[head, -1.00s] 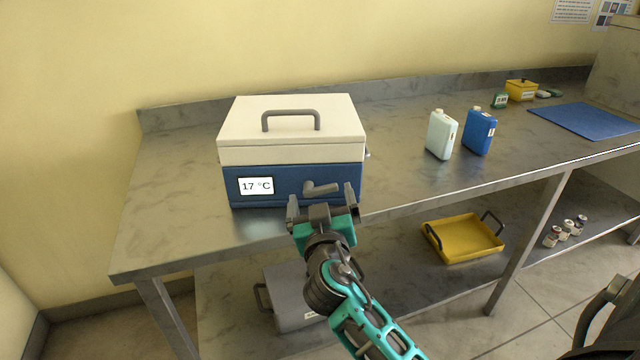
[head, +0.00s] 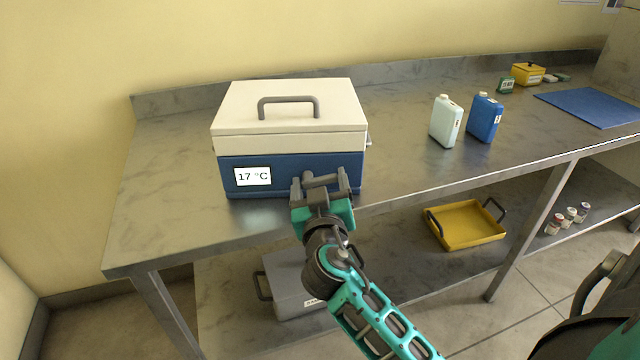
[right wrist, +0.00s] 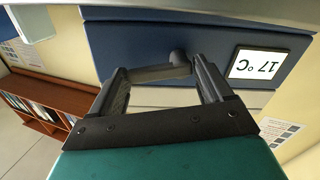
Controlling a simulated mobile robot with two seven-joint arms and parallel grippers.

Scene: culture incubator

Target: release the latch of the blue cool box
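The blue cool box (head: 290,170) stands on the steel bench with its cream lid (head: 290,112) down and a "17 °C" display on its front. Its grey latch (head: 321,180) is on the front face, right of the display; it also shows in the right wrist view (right wrist: 160,72). My right gripper (head: 322,183) is open at the box front, with the latch lever lying across the gap between its fingers. In the right wrist view, the gripper (right wrist: 162,80) has its fingers wide apart; I cannot tell if one touches the lever. My left gripper is not in view.
A pale bottle (head: 446,121) and a blue bottle (head: 485,117) stand right of the box. A blue mat (head: 590,107) and a yellow box (head: 528,74) are farther right. A yellow tray (head: 466,224) and a grey box (head: 290,283) are on the lower shelf.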

